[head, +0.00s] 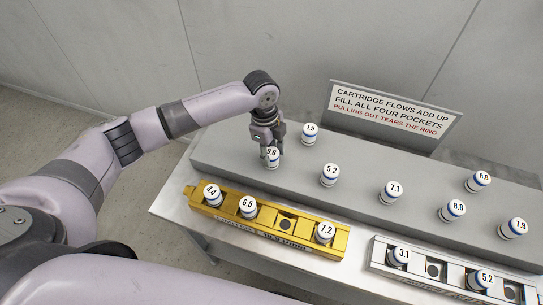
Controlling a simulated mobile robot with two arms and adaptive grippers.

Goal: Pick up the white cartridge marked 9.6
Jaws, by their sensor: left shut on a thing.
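The white cartridge marked 9.6 (272,161) stands on the grey raised shelf at its left part. My left gripper (268,147) comes down over it from above and is shut on it. The fingers cover part of its upper side. I cannot tell whether its base is clear of the shelf. My right gripper does not show.
Other white cartridges stand on the shelf, the nearest marked 1.9 (309,133) and 5.2 (330,174). In front, a gold pocket block (340,243) holds 3 cartridges and has one empty pocket. A silver block (380,253) is at right. A sign (392,108) stands behind.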

